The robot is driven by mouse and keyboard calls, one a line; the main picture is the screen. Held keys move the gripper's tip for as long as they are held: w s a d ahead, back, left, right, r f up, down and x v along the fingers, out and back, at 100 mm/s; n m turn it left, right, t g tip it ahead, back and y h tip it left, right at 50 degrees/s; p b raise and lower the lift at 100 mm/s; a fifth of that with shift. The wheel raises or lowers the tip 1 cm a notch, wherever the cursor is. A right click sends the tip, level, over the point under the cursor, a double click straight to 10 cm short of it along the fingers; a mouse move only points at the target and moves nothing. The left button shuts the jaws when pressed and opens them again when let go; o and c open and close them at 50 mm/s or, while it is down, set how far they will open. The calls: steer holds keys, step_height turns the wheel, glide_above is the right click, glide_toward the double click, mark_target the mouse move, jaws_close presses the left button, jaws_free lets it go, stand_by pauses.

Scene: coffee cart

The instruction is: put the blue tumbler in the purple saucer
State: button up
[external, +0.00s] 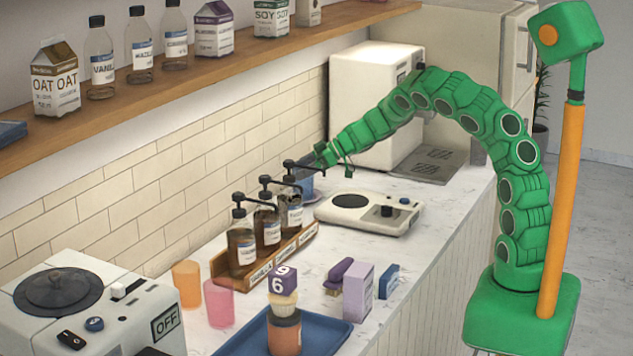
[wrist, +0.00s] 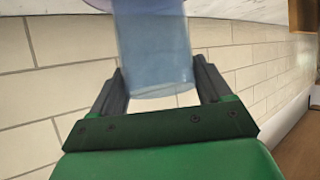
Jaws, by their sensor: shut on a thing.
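The blue tumbler (wrist: 155,50) is between the two fingers of my gripper (wrist: 158,78) in the wrist view, and the gripper is shut on it. In the external view, the tumbler (external: 306,186) shows low over the counter at the back, partly behind the syrup bottles, below my gripper (external: 318,162). A sliver of the purple saucer (wrist: 98,4) shows at the top edge of the wrist view, at the far end of the tumbler. I cannot tell whether the tumbler touches the saucer. In the external view the saucer is mostly hidden.
A rack (external: 285,255) of pump bottles stands just in front of the tumbler. A white scale (external: 369,215) is to its right, and a white machine (external: 375,105) stands behind. The tiled wall (external: 200,165) is close. Pink (external: 219,303) and orange (external: 188,284) tumblers stand front left.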

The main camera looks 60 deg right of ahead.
steer(key=o, duration=1.5)
steer(key=shift+s+d+r, duration=0.15)
steer(key=shift+r, duration=0.1)
steer(key=v, duration=1.1)
steer(key=shift+s+d+r, duration=0.1)
steer(key=shift+s, duration=0.15)
